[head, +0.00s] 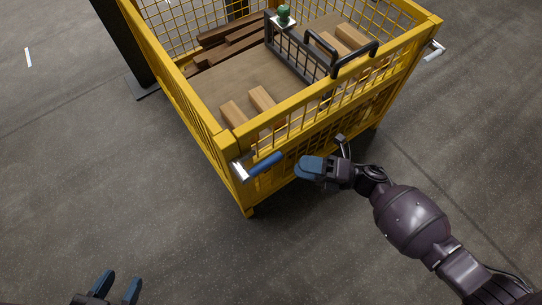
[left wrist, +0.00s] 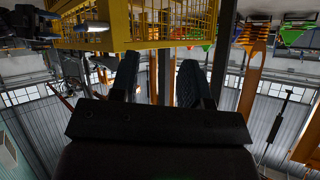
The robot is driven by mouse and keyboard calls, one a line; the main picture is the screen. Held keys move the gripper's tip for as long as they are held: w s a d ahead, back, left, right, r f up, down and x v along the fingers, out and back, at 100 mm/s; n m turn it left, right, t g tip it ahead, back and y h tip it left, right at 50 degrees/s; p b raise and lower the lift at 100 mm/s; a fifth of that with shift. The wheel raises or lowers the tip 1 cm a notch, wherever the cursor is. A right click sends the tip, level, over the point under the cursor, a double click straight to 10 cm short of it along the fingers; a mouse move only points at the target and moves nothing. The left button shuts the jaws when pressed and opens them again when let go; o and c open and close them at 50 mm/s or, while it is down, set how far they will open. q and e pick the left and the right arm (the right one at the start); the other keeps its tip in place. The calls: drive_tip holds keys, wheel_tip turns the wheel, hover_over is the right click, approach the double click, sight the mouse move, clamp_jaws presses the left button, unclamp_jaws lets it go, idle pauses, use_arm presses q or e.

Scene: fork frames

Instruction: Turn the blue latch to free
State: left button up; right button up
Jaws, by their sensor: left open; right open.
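The blue latch (head: 265,164) is a blue handle with a silver metal end, on the near lower-left corner of the yellow mesh cage (head: 228,155). It points right, along the front panel. My right gripper (head: 309,167) is just right of the latch, with a small gap between them. Its blue fingers point left toward the handle and overlap in this view. My left gripper (head: 118,287) is open and empty at the bottom left, well away from the cage. Its two fingers also show in the left wrist view (left wrist: 158,80), with the cage beyond.
The cage holds wooden blocks (head: 262,99), dark planks (head: 228,42) and a dark framed rack (head: 296,54) with a green knob. A silver latch (head: 433,50) is on the right corner. The grey floor (head: 110,190) left of the cage is clear.

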sight(271, 158)
drive_tip(key=a, duration=0.2)
drive_tip(key=w+a, duration=0.1)
drive_tip(key=a, duration=0.2)
drive_tip(key=a+r, duration=0.1)
drive_tip(key=a, duration=0.2)
drive_tip(key=shift+w+a+r+b, duration=0.1)
drive_tip(key=shift+w+a+b, duration=0.1)
drive_tip(key=shift+b, duration=0.2)
clamp_jaws()
